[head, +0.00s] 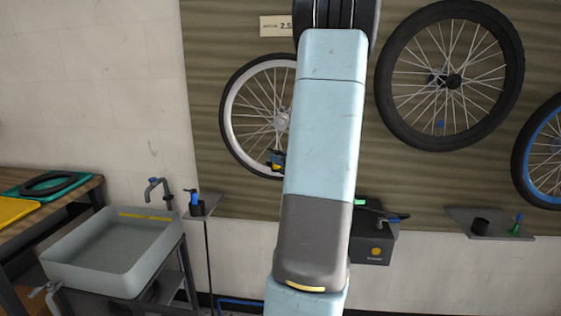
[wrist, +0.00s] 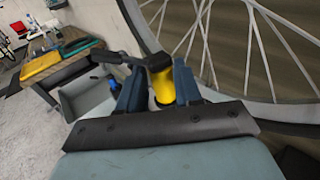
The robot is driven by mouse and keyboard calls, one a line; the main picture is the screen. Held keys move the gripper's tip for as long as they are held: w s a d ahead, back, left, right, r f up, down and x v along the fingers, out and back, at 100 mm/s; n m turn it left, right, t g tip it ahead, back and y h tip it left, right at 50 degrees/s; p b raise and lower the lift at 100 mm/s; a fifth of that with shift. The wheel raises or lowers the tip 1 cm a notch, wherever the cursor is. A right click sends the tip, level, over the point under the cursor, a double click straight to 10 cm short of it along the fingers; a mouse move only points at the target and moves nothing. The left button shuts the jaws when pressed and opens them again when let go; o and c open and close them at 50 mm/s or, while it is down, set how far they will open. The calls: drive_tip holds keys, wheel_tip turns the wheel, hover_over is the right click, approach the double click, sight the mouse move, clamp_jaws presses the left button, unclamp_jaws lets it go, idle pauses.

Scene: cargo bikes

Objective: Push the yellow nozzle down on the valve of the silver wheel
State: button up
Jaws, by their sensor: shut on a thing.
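The silver wheel (head: 229,118) hangs on the slatted wall left of my arm in the head view, its right part hidden by the arm. Its pale rim (wrist: 285,112) and spokes fill the right of the wrist view. My gripper (head: 277,160) is at the lower right of this wheel. In the wrist view my gripper (wrist: 158,88) has its blue fingers shut on the yellow nozzle (wrist: 163,88). The nozzle has a black top and a black part reaching left. The nozzle is close beside the rim. I cannot make out the valve or whether the nozzle touches it.
A dark-rimmed wheel (head: 511,77) and a blue-rimmed wheel (head: 521,165) hang to the right. A black box (head: 372,247) is on the wall below. A sink (head: 60,262) and a workbench (head: 88,190) stand at the left. A small shelf (head: 466,223) is at the right.

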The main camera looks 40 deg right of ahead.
drive_tip(key=shift+w+d, duration=1.5)
drive_tip(key=shift+d, duration=0.25)
drive_tip(key=shift+w+d, duration=1.5)
drive_tip(key=shift+d, duration=0.25)
drive_tip(key=shift+c, duration=0.3)
drive_tip(key=shift+o, duration=0.4)
drive_tip(key=shift+w+d, duration=0.25)
drive_tip(key=shift+d, duration=0.15)
drive_tip(key=shift+d+r, duration=0.1)
drive_tip(key=shift+d, duration=0.05)
drive_tip(key=shift+o, duration=0.2)
drive_tip(key=shift+s+d+r+n, duration=0.2)
drive_tip(key=shift+d+r+n, duration=0.3)
drive_tip(key=shift+n, duration=0.3)
drive_tip(key=shift+s+d+r+n, duration=0.1)
drive_tip(key=shift+d+n, duration=0.1)
drive_tip(key=shift+n, duration=0.1)
drive_tip(key=shift+c, duration=0.7)
drive_tip(key=shift+s, duration=0.1)
